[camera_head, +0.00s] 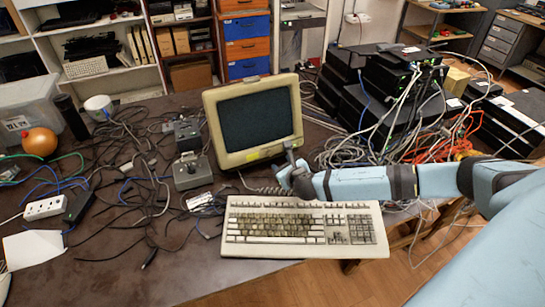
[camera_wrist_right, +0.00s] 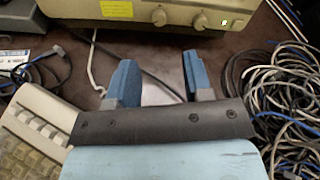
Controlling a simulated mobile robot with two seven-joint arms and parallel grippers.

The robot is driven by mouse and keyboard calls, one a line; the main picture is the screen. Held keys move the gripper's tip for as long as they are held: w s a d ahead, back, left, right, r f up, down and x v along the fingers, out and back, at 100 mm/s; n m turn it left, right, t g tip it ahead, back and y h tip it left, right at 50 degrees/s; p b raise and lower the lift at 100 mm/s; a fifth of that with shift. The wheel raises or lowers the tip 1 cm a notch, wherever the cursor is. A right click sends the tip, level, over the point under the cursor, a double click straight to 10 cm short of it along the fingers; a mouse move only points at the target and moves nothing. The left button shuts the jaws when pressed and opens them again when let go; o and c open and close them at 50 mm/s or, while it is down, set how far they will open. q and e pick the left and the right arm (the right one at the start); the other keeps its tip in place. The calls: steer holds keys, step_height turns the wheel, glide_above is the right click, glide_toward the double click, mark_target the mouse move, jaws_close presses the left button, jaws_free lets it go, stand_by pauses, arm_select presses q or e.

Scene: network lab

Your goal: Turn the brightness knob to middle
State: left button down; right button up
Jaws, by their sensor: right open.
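The beige CRT monitor (camera_head: 252,122) stands on the dark table with a dark screen. In the right wrist view, the lower edge of its front (camera_wrist_right: 180,12) carries two round beige knobs, a left knob (camera_wrist_right: 159,17) and a right knob (camera_wrist_right: 200,21). I cannot tell which one is for brightness, nor their angles. My right gripper (camera_head: 287,168) is just below the monitor's lower right part. In the wrist view its blue fingers (camera_wrist_right: 158,78) are apart and empty, short of the knobs. My left gripper is not in view.
A grey box with a knob (camera_head: 191,170) and many loose cables lie to the left. Black network devices (camera_head: 395,85) and tangled cables crowd the right.

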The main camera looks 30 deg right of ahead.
mark_target(271, 154)
steer(key=x, duration=0.9)
steer(key=shift+w+f+b, duration=0.1)
steer(key=shift+w+b, duration=0.1)
steer(key=shift+b, duration=0.2)
jaws_close()
